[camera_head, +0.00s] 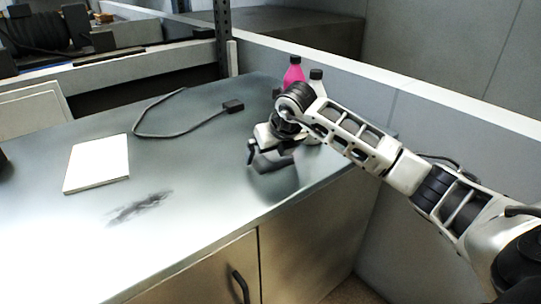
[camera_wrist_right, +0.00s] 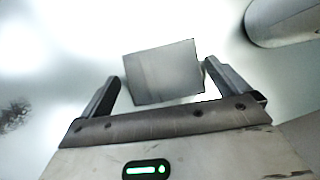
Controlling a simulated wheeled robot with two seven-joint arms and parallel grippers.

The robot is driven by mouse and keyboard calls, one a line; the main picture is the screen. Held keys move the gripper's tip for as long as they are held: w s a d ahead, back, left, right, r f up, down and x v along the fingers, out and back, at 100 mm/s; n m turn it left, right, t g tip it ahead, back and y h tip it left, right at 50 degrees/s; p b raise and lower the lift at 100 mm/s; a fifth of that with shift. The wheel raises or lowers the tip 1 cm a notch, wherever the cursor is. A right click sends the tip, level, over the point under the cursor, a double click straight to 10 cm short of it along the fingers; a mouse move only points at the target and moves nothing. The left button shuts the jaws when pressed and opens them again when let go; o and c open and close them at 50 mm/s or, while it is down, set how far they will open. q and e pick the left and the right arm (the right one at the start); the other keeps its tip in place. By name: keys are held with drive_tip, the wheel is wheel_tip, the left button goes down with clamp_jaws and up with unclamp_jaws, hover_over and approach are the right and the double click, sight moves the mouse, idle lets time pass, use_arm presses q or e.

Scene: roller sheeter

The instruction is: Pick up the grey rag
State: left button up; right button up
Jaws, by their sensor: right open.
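The grey rag (camera_head: 272,163) lies as a small dark grey piece on the worktop under my right gripper in the head view. In the right wrist view the rag (camera_wrist_right: 163,72) is a flat grey square, slightly turned, between and just beyond the fingertips. My right gripper (camera_head: 267,150) is open, and its fingers point down at the rag. In the wrist view a finger of the right gripper (camera_wrist_right: 161,76) stands on each side of the rag, the right one very close to its edge. I cannot tell whether they touch. My left gripper does not show.
A pink bottle (camera_head: 293,74) and a dark-capped bottle (camera_head: 316,77) stand behind the gripper, near the wall. A black cable (camera_head: 180,133) and a white pad (camera_head: 97,164) lie to the left. A dark smudge (camera_head: 140,207) marks the worktop (camera_head: 205,180). The front middle is clear.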

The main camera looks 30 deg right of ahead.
drive_tip(key=shift+w+f, duration=0.1)
drive_tip(key=shift+f, duration=0.05)
drive_tip(key=c, duration=0.8)
drive_tip(key=shift+o, duration=0.2)
drive_tip(key=shift+r, duration=0.3)
wheel_tip(320, 180, up, 2)
drive_tip(key=shift+r+b, duration=0.25)
drive_tip(key=shift+b, duration=0.25)
drive_tip(key=s+a+r+b, duration=0.2)
drive_tip(key=s+a+r, duration=0.2)
drive_tip(key=s+r, duration=0.6)
drive_tip(key=s, duration=0.3)
drive_tip(key=shift+s, duration=0.25)
